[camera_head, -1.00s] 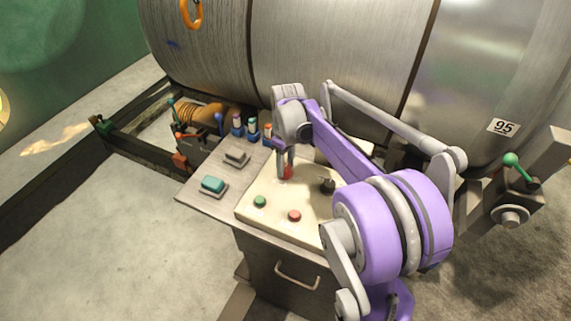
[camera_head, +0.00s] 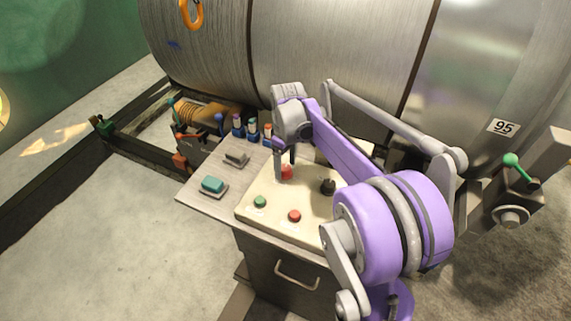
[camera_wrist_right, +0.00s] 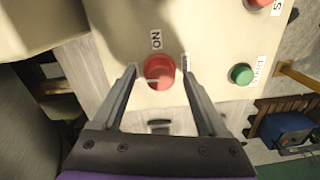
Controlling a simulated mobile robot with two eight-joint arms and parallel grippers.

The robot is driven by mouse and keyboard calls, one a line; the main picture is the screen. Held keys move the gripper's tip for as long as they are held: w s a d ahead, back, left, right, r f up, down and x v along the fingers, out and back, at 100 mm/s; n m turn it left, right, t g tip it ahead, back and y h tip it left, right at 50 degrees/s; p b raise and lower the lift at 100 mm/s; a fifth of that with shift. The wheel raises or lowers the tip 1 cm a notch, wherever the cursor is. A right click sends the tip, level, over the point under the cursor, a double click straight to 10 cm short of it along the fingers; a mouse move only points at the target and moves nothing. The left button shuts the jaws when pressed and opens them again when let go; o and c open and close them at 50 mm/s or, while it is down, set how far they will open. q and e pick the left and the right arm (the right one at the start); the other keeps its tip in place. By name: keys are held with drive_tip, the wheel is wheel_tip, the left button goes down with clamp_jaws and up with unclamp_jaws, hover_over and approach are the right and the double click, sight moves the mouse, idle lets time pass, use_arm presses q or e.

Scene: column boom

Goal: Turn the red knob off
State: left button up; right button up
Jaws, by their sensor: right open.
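The red knob (camera_head: 287,172) is round and sits on the cream panel (camera_head: 275,193) of the console. In the right wrist view the red knob (camera_wrist_right: 158,72) lies between the fingertips, with a label reading ON beside it and another label near the right finger, too small to read. A pale mark shows on the knob's face. My right gripper (camera_head: 285,163) is at the knob from above, and in the wrist view the right gripper (camera_wrist_right: 159,74) is open, a finger on each side. I cannot tell whether the fingers touch it. My left gripper is not in view.
On the panel are a black knob (camera_head: 328,186), a green button (camera_head: 260,202) and a red button (camera_head: 294,216). A teal switch (camera_head: 213,184) and small levers stand to the left. A large metal drum (camera_head: 320,60) is close behind.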

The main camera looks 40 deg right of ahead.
sight(286, 166)
wheel_tip(286, 166, up, 11)
drive_tip(key=shift+d+f+p, duration=0.2)
drive_tip(key=shift+p, duration=0.15)
drive_tip(key=shift+f, duration=0.1)
idle(0.4)
